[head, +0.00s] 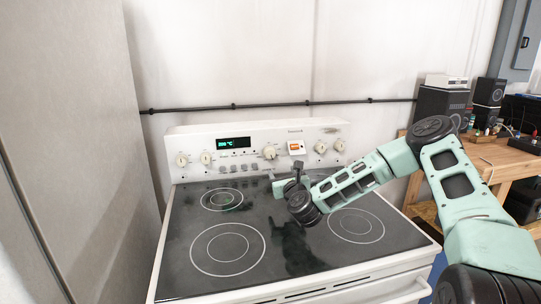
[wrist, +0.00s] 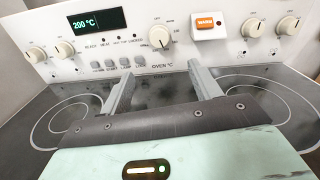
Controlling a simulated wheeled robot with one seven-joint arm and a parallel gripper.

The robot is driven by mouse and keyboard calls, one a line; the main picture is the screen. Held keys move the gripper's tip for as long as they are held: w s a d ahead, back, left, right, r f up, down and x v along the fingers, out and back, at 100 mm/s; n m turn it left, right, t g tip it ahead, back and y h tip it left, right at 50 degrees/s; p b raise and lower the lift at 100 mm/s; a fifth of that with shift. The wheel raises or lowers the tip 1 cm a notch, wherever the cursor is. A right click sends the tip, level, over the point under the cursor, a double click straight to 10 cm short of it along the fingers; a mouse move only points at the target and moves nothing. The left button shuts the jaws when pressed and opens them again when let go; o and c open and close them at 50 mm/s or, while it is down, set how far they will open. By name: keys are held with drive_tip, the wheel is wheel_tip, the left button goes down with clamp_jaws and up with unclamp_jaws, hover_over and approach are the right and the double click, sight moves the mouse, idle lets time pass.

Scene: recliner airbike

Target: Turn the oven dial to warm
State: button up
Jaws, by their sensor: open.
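The oven dial (head: 270,152) is a round cream knob in the middle of the stove's back panel, right of the green display. It also shows in the wrist view (wrist: 160,37), above the "OVEN °C" label; I cannot read its pointer setting clearly. An orange WARM label (wrist: 205,21) sits on a white plate just right of the dial. The display (wrist: 97,20) reads 200 °C. My gripper (wrist: 160,72) is open and empty. Its fingers stand to either side below the dial, apart from it. In the head view, my gripper (head: 287,176) is over the cooktop, in front of the panel.
Two knobs (head: 194,159) stand left of the display and two more (head: 330,147) at the panel's right. A row of small buttons (wrist: 118,63) lies below the display. The black cooktop (head: 187,238) is clear. A grey cabinet (head: 70,150) stands at left, a wooden bench (head: 500,160) at right.

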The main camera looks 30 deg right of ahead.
sight(271, 155)
drive_tip(key=p+x, duration=0.3)
drive_tip(key=x, duration=1.3)
drive_tip(key=shift+p, duration=0.3)
drive_tip(key=c, duration=1)
